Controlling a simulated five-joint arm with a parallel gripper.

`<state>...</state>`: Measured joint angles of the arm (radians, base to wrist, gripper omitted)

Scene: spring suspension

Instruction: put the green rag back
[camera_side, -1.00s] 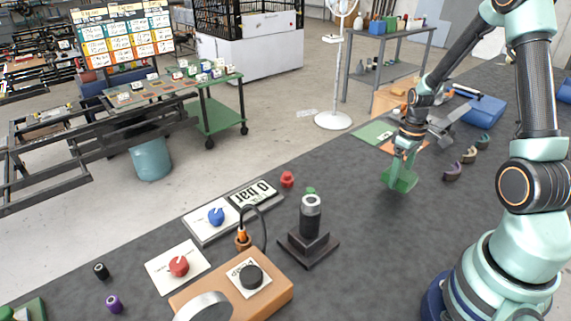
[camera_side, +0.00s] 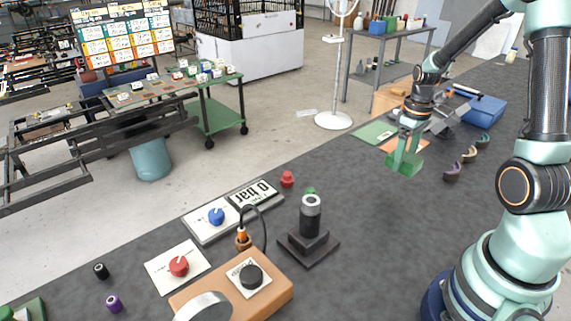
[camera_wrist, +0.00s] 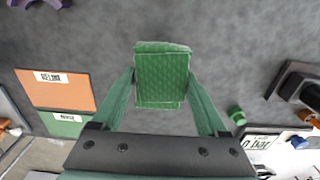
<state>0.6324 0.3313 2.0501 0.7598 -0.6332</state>
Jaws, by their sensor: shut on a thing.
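The green rag (camera_side: 404,163) is a folded, quilted green block. My gripper (camera_side: 405,147) is shut on it and holds it over the dark mat, close to the surface; I cannot tell if it touches. In the wrist view the rag (camera_wrist: 162,74) sits between the two green fingers of my gripper (camera_wrist: 162,90). A flat green labelled pad (camera_side: 374,133) lies at the back edge of the mat, beside an orange pad (camera_side: 404,146). In the wrist view the green pad (camera_wrist: 62,124) and the orange pad (camera_wrist: 57,90) lie at the left; both look empty.
Curved purple, tan and teal pieces (camera_side: 468,155) stand right of the rag. A blue bin (camera_side: 484,111) is behind. The mat between is clear.

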